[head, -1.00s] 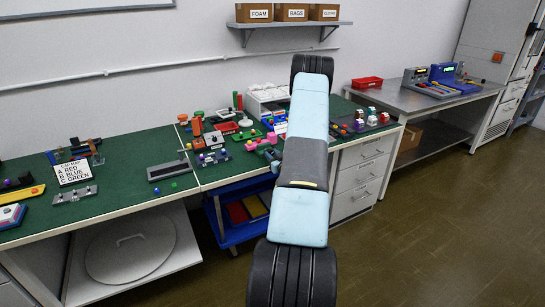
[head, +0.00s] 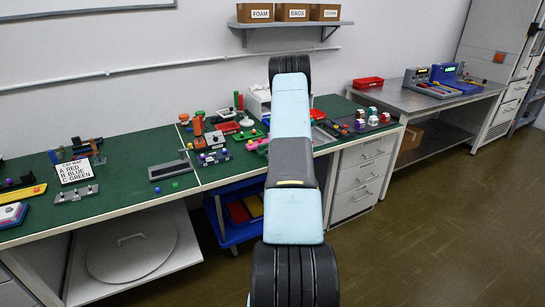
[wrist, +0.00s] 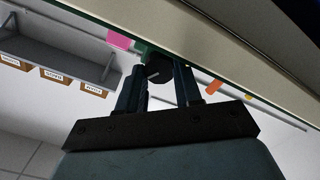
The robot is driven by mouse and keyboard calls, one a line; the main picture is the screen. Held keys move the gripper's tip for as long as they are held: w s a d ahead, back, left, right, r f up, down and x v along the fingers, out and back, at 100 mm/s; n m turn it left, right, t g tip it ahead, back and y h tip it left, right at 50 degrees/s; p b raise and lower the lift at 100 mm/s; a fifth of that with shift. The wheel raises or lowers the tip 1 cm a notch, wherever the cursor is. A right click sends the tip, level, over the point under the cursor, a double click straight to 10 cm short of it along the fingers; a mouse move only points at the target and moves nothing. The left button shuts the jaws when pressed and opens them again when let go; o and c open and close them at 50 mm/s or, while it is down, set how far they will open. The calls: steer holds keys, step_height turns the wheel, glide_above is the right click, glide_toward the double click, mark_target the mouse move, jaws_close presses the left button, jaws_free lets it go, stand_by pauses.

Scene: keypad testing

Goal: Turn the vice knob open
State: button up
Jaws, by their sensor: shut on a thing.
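A dark round knob (wrist: 159,68) with a white mark shows in the wrist view, close to the bench edge. I take it to be the vice knob. My gripper (wrist: 160,78) is shut on it, with one finger on each side. In the head view my arm hides the gripper and the knob. The vice body cannot be made out clearly. A pink part (wrist: 119,40) shows near the knob in the wrist view, and pink pieces (head: 257,145) lie left of my arm in the head view.
The green bench (head: 135,210) carries several fixtures left of my arm. Coloured pieces (head: 372,117) stand to its right. Drawers (head: 358,180) and a blue cart (head: 232,222) are below. A wall shelf (head: 290,24) holds labelled boxes. The floor at right is clear.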

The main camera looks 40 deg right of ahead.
steer(key=shift+w+a+n, duration=0.15)
steer(key=shift+a+n, duration=0.05)
steer(key=shift+n, duration=0.5)
steer(key=o, duration=1)
steer(key=shift+o, duration=0.2)
steer(key=shift+f, duration=0.1)
steer(key=shift+s+f, duration=0.1)
steer(key=shift+s, duration=0.1)
